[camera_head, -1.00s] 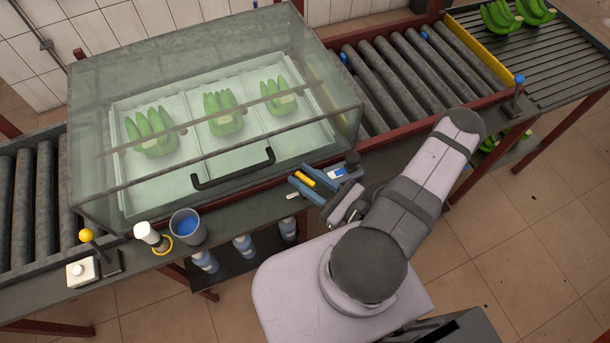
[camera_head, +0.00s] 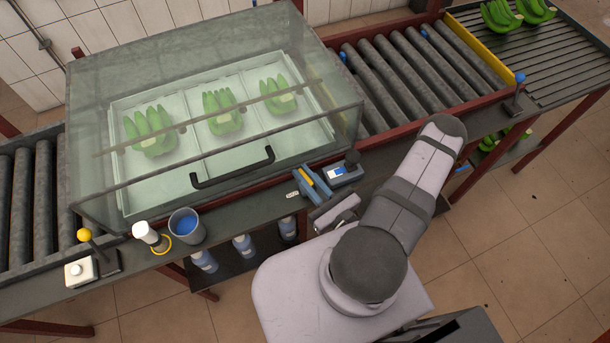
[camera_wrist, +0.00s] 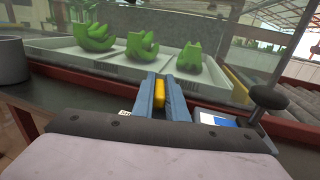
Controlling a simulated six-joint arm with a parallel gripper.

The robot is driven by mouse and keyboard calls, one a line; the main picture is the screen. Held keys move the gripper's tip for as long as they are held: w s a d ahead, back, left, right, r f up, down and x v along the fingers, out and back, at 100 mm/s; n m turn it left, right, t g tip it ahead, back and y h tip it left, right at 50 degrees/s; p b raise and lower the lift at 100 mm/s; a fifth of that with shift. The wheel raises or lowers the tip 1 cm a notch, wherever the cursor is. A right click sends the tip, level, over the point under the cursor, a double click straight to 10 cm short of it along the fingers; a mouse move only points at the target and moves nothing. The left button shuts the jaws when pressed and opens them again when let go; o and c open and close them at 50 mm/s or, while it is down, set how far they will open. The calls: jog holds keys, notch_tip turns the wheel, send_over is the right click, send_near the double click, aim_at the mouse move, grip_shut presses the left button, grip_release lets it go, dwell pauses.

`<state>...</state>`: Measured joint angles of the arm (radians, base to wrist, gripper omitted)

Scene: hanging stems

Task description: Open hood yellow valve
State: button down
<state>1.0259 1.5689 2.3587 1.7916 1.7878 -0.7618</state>
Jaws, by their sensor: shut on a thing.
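The yellow valve's handle (camera_head: 319,183) is a small yellow bar at the front of the glass hood (camera_head: 225,110), right of the hood's black handle. My gripper (camera_head: 309,173) has its two blue fingers on either side of the bar, shut on it. In the wrist view the yellow handle (camera_wrist: 159,95) stands between the blue fingers of my gripper (camera_wrist: 159,80). The fingers hide its sides and whatever mount lies below. The hood is down over a white tray with three green banana bunches.
A grey box with a blue label and black knob (camera_head: 343,172) sits close on the right. The black hood handle (camera_head: 232,170) is close on the left. A blue-filled cup (camera_head: 186,225), a white bottle (camera_head: 146,234) and a yellow-ball lever (camera_head: 85,235) stand farther left.

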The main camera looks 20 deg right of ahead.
jog(key=c, duration=1.8)
grip_release()
jog(key=shift+o, duration=0.2)
jog(key=shift+r, duration=0.15)
notch_tip(320, 180, up, 10)
jog(key=p, duration=0.9)
